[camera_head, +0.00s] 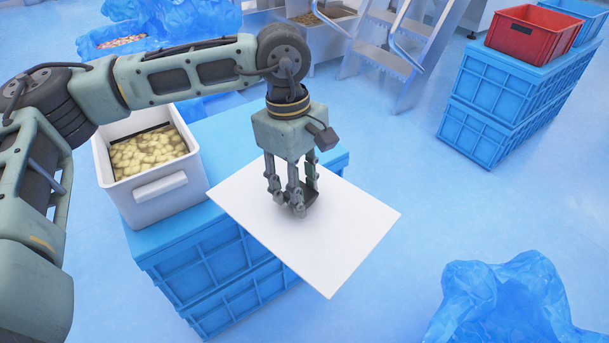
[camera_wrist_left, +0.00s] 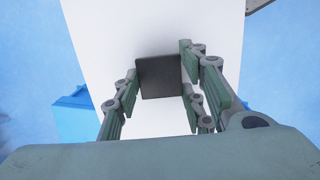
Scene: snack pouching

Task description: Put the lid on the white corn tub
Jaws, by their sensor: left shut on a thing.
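The white corn tub (camera_head: 151,188) stands at the left on a stack of blue crates. Its top is open and pale yellow pieces (camera_head: 150,153) show inside. The lid (camera_head: 335,240) is a flat white panel to the right of the tub, apart from it and overlapping the crates' right side in the picture. My left gripper (camera_head: 294,201) points down at the middle of the lid, shut on a dark block-like handle there. In the left wrist view the fingers stand around the dark square handle (camera_wrist_left: 159,77) on the white lid (camera_wrist_left: 105,35). The right gripper is not seen.
Stacked blue crates (camera_head: 205,285) carry the tub. More blue crates (camera_head: 515,90) with a red bin (camera_head: 530,35) stand at the back right. A metal step ladder (camera_head: 385,60) is at the back. A blue plastic bag (camera_head: 505,300) is at the lower right. Blue floor is clear between.

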